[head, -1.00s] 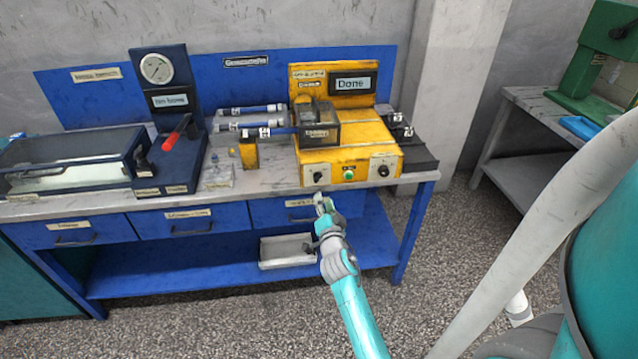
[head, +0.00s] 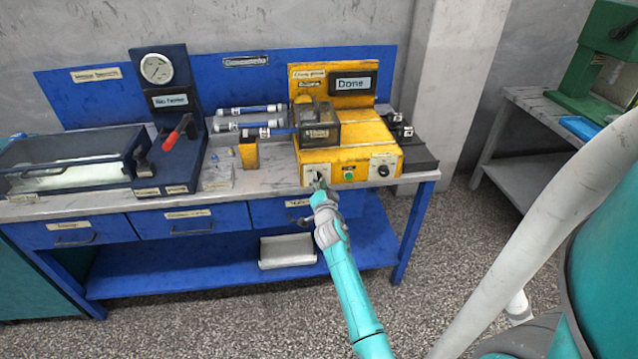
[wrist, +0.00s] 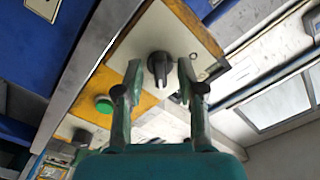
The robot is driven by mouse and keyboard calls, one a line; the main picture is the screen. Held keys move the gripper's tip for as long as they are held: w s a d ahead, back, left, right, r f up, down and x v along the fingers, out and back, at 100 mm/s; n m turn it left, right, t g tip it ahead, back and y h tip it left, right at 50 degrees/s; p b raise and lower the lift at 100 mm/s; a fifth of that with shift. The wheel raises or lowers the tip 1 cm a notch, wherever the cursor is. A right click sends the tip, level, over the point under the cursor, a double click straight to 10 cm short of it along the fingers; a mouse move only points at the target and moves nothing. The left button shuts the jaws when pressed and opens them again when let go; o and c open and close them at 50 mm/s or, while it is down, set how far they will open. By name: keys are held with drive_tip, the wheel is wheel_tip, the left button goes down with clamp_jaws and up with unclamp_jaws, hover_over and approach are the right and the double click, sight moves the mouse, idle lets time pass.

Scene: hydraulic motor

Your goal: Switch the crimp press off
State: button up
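The yellow crimp press (head: 345,155) stands on the bench, with a display reading "Done" (head: 350,84) at its back. Its front has a black rotary knob at the left, a green button (head: 349,176) in the middle and another black knob (head: 383,171) at the right. In the wrist view the left knob (wrist: 160,66) sits on a pale plate between the fingers of my gripper (wrist: 158,82). The fingers are open, one on each side of the knob, with gaps showing. In the head view my gripper (head: 320,184) is at the press's left front and partly hides that knob.
The green button (wrist: 104,104) is close beside one finger in the wrist view. A hose (head: 265,132) runs into the press. A blue station with a red lever (head: 177,132) stands at the left. A metal tray (head: 287,251) lies on the lower shelf.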

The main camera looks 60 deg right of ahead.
drive_tip(key=shift+c, duration=0.2)
clamp_jaws()
drive_tip(key=shift+n, duration=9)
